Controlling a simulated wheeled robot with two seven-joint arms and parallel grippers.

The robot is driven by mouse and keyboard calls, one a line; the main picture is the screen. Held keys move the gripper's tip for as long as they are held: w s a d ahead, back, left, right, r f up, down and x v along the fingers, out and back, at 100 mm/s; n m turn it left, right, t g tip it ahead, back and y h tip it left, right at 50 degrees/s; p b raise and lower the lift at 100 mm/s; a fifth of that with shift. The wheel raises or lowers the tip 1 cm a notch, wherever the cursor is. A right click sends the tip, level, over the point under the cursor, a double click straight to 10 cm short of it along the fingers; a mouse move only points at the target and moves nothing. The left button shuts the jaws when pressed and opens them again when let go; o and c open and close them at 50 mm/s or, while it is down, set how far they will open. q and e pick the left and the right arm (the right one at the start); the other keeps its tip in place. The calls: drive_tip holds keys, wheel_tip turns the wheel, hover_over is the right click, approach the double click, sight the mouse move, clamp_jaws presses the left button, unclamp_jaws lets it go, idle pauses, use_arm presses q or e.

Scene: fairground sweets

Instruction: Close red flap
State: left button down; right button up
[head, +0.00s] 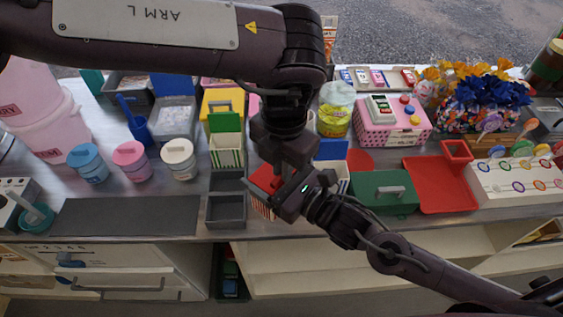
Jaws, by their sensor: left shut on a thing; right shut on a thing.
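A red-and-white striped box (263,208) stands on the metal counter, just right of the dark grey tray. Its red flap (265,180) shows at its top, partly hidden by my grippers. My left gripper (282,172) comes down from above and is shut at the red flap; its fingertips are mostly hidden. My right gripper (282,200) reaches in from the lower right and is shut at the right side of the striped box, covering part of it. How far the flap is tilted is hard to tell.
A dark grey two-part tray (226,222) stands close left of the box, with a green-lidded striped box (227,152) behind it. A blue-flapped box (331,150) and a dark green box (384,204) crowd the right. A dark mat (125,216) lies clear at left.

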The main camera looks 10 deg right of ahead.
use_arm(q)
drive_tip(key=shift+f, duration=0.1)
drive_tip(key=c, duration=1.5)
unclamp_jaws()
drive_tip(key=shift+s+d, duration=0.1)
drive_tip(key=shift+s, duration=0.1)
drive_tip(key=r, duration=0.8)
drive_tip(key=shift+w, duration=0.25)
